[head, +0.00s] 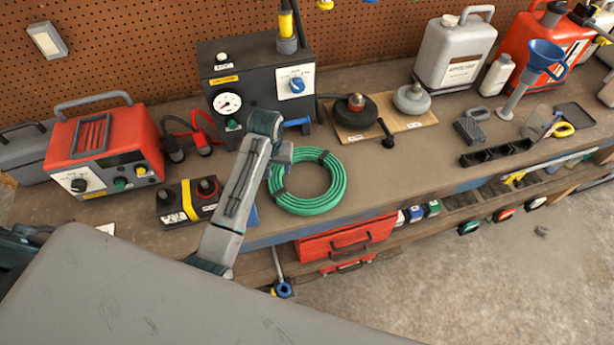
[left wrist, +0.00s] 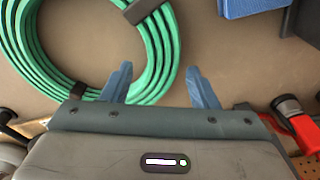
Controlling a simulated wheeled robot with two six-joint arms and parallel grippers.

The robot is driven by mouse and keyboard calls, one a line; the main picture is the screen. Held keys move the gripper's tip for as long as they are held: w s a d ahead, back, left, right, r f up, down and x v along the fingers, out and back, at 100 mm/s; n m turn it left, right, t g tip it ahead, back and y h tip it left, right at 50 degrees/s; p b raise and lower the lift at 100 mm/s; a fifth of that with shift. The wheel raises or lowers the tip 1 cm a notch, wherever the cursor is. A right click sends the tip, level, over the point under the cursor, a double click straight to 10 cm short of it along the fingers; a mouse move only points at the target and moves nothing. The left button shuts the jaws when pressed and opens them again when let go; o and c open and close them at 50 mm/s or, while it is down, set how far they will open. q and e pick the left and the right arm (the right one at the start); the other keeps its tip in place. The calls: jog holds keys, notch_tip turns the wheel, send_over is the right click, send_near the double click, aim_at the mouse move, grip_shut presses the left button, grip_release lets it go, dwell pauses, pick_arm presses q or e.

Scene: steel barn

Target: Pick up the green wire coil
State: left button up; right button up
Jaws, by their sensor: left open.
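The green wire coil (head: 308,206) lies flat on the workbench near its front edge, bound with dark bands. In the left wrist view the coil (left wrist: 163,45) fills the upper left. My left gripper (head: 285,153) is at the coil's upper left side in the head view, hiding a little of it. In the left wrist view my left gripper (left wrist: 160,78) is open and empty. One finger overlaps the inside of the ring and the other lies just outside it, with the strands between. I cannot tell the height gap. My right gripper is not in view.
A black gauge box (head: 258,85) stands behind the coil and a red charger (head: 105,150) to the left. A board with two round weights (head: 385,112) is at the back right. Bare bench (head: 400,170) lies right of the coil. Red drawers (head: 345,243) sit below.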

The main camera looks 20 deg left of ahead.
aim_at(276, 174)
pick_arm(q)
jog(key=f, duration=0.1)
jog(key=f+p, duration=0.1)
jog(key=f, duration=0.1)
jog(key=shift+w+f, duration=0.1)
jog(key=shift+w, duration=0.15)
jog(key=shift+a+f, duration=0.1)
jog(key=shift+f, duration=0.35)
jog(key=shift+w+r, duration=0.1)
grip_shut()
